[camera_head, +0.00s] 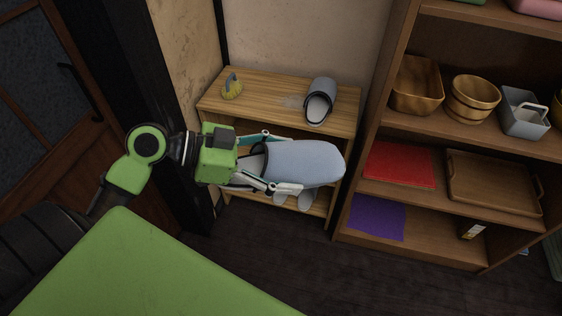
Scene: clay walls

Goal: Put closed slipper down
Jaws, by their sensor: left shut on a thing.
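A grey-blue closed slipper (305,161) is held sideways in my left gripper (272,164), its closed toe pointing right. The gripper is shut on the slipper's open heel end, one finger on each side. The slipper is in front of a small wooden shoe rack (222,106) and hides part of its shelves. A second slipper, grey with a dark opening (320,100), rests on the rack's top at the right. Other light footwear (308,198) shows partly on the rack's lower shelf, below the held slipper. My right gripper is not in view.
A yellow and grey brush-like object (232,88) stands on the rack's top left. The top's middle is clear. A tall wooden shelf (374,138) at right holds a wooden bowl (416,86), bucket (472,98), grey caddy (524,114), red cloth (400,165) and tray (492,182).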

